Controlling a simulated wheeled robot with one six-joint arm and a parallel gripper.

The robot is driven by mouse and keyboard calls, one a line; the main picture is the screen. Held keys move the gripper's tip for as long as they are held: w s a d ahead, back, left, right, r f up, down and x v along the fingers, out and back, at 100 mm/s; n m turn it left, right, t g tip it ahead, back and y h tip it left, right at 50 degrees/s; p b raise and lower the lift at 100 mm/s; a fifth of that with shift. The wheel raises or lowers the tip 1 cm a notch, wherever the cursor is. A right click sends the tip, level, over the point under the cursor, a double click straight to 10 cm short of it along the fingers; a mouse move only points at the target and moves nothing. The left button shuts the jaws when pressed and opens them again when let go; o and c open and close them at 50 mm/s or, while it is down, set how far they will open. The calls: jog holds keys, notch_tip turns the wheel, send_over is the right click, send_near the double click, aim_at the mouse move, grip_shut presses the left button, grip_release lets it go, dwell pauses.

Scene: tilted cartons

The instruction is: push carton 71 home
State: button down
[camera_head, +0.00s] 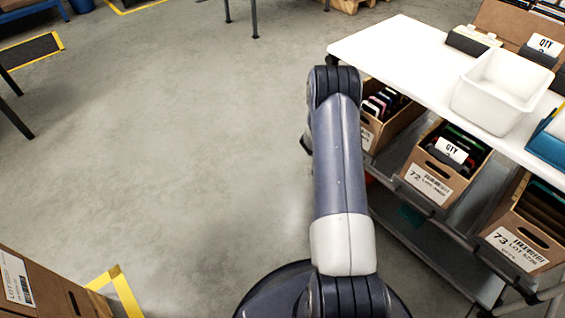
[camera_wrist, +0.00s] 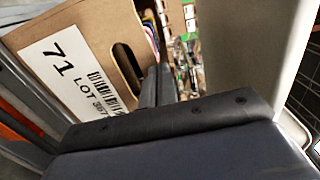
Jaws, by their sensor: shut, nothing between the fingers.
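Carton 71 (camera_head: 397,125) is an open brown cardboard box with dark, white and pink items in it. It sits at the left end of the sloped shelf under the white tabletop, its front partly hidden by my arm. In the wrist view, its front face (camera_wrist: 97,32) fills the upper left, with a white label reading 71 and a dark oval hand hole. My gripper (camera_wrist: 158,84) is shut and empty, its fingers at the carton's front, beside the hand hole. I cannot tell whether they touch the cardboard. The head view hides the fingertips behind my arm.
Carton 72 (camera_head: 427,181) and carton 73 (camera_head: 522,238) stand to the right on the same rack. The white tabletop (camera_head: 400,45) overhangs them and holds a white bin (camera_head: 500,92). Grey rack rails run below the cartons. The floor to the left is open.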

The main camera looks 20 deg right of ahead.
jog(key=shift+d+r, duration=0.15)
jog(key=shift+r, duration=0.05)
jog(key=p+v, duration=0.2)
jog(key=v, duration=1.2)
jog(key=shift+p, duration=0.4)
jog(key=shift+f, duration=0.15)
jog(key=b+x, duration=0.2)
jog(key=x, duration=1.1)
jog(key=shift+d+b, duration=0.15)
jog(key=shift+b, duration=0.15)
